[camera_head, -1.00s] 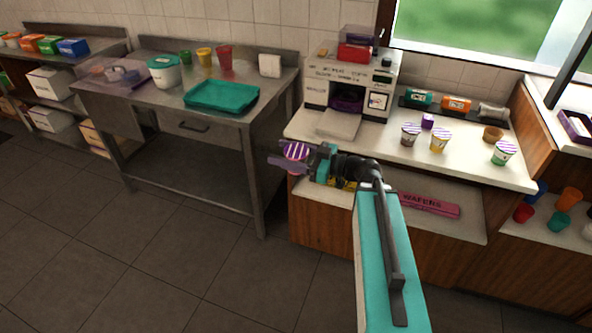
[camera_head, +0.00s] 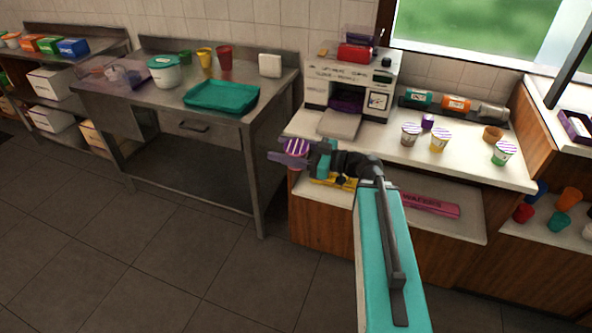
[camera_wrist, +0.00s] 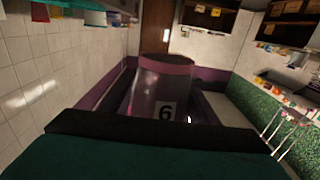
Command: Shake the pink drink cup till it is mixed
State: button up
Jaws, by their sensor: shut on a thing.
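The pink drink cup (camera_head: 297,147) has a purple-and-white striped lid in the head view. My gripper (camera_head: 290,156) is shut around it, holding it in the air just off the front left corner of the white counter. The fingers hide part of the cup in both views. How well its contents are mixed cannot be seen.
A white machine (camera_head: 350,85) stands on the counter behind my gripper. Several other lidded cups, such as a yellow one (camera_head: 440,141), stand to the right. A steel table (camera_head: 175,112) with a teal tray (camera_head: 222,88) is at left. The floor between is clear.

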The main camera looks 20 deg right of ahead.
notch_tip(320, 180, down, 6)
jog(key=shift+r, duration=0.1)
